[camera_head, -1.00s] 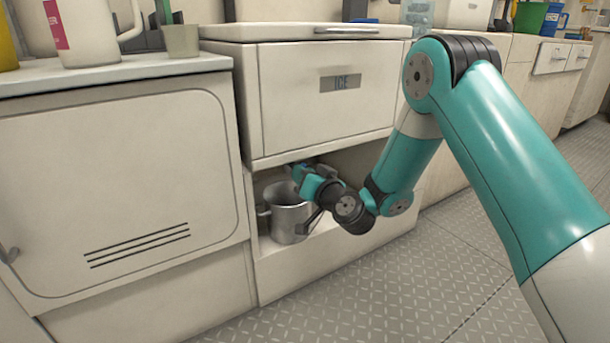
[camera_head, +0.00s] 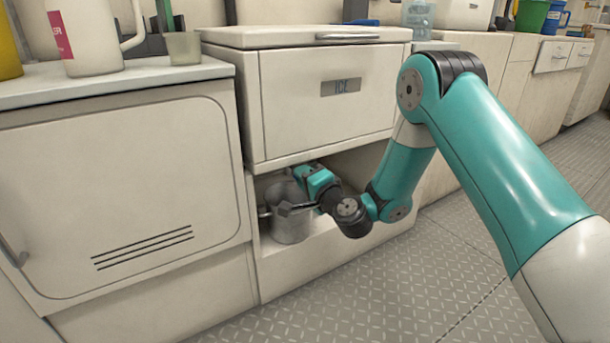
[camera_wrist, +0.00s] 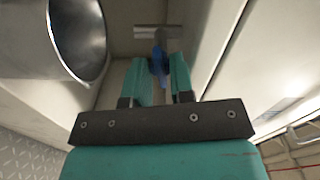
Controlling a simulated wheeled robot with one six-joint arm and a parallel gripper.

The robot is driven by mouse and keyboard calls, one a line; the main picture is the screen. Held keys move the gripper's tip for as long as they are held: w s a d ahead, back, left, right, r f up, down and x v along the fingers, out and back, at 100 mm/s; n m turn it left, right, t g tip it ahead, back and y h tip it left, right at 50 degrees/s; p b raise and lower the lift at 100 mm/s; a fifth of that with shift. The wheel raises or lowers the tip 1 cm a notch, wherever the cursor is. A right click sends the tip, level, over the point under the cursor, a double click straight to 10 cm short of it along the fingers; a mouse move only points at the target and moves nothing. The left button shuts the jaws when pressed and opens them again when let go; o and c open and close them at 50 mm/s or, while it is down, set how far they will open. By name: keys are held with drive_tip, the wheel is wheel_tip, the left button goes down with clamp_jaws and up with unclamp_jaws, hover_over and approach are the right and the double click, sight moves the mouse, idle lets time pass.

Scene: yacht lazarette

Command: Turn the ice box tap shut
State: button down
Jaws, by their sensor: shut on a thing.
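The ice box (camera_head: 325,100) is a cream cabinet with an "ICE" label and a recess below it. Its tap (camera_wrist: 158,62) has a blue handle, seen in the wrist view between my fingers, with a grey metal fitting just beyond. My gripper (camera_wrist: 162,72) is shut on this blue handle; the wrist view shows one teal finger on each side of it. In the head view my gripper (camera_head: 308,178) reaches into the recess under the box, and the handle is hidden there. The tap's exact angle is hard to tell.
A metal jug (camera_head: 290,229) stands in the recess just below my gripper, its open mouth close to my fingers in the wrist view (camera_wrist: 78,35). A counter cabinet (camera_head: 110,190) stands to the left. The patterned floor (camera_head: 370,290) in front is clear.

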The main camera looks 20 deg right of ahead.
drive_tip(key=shift+d+m+p, duration=0.1)
drive_tip(key=shift+m+p, duration=0.2)
drive_tip(key=shift+m, duration=0.9)
drive_tip(key=shift+f, duration=0.1)
drive_tip(key=c, duration=1)
unclamp_jaws()
drive_tip(key=shift+c, duration=0.2)
drive_tip(key=shift+o, duration=0.3)
